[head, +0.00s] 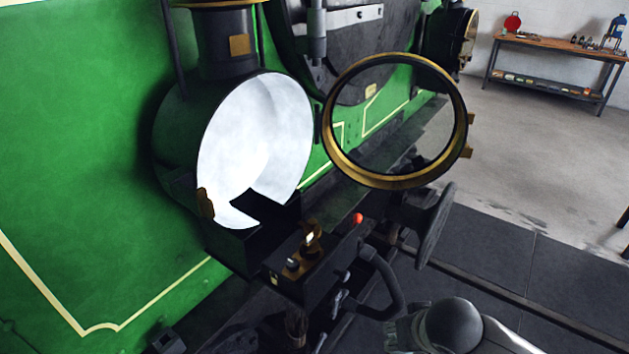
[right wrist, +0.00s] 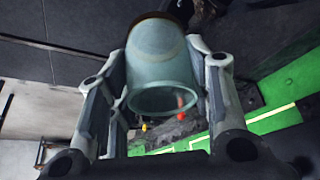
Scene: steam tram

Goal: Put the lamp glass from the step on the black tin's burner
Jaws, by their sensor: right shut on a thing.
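The lamp glass (right wrist: 165,75) is a clear, greenish tube with a darker, brownish far end. It is between the fingers of my right gripper (right wrist: 168,62), which is shut on it. I see no glass on the burner. The arm is to the right of the tin and apart from it. My left gripper is not in view.
The headlamp (head: 255,150) has a white reflector, and its brass-rimmed door (head: 337,165) stands open to the right, above the tin. A red knob (head: 357,218), a buffer (head: 434,226) and a curved black hose (head: 383,285) are close by. A workbench (head: 560,50) stands far off.

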